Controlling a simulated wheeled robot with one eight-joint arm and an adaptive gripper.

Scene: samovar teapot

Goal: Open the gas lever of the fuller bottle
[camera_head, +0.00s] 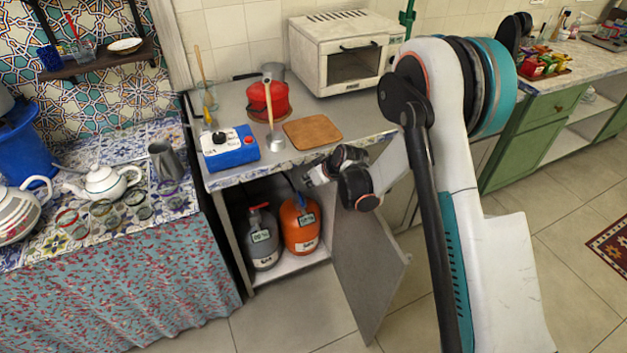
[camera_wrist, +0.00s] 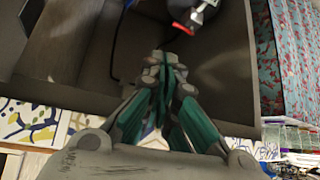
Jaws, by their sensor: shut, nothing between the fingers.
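Two gas bottles stand side by side inside the open cabinet: a grey one (camera_head: 264,247) with a red part on top, and an orange one (camera_head: 300,236) to its right. Each carries a small display label, too small to read surely. My gripper (camera_head: 312,178) is at the counter's front edge, above and in front of the orange bottle. In the wrist view my gripper (camera_wrist: 164,60) is shut and empty. A red lever (camera_wrist: 184,28) on a bottle top shows beyond the fingertips, apart from them. The orange bottle's top is partly hidden in the head view.
The cabinet door (camera_head: 365,262) hangs open on the right. The counter (camera_head: 240,180) overhangs the bottles and holds a blue box (camera_head: 230,152), a red pot (camera_head: 262,99), a wooden board (camera_head: 312,132) and an oven (camera_head: 345,58). The floor in front is clear.

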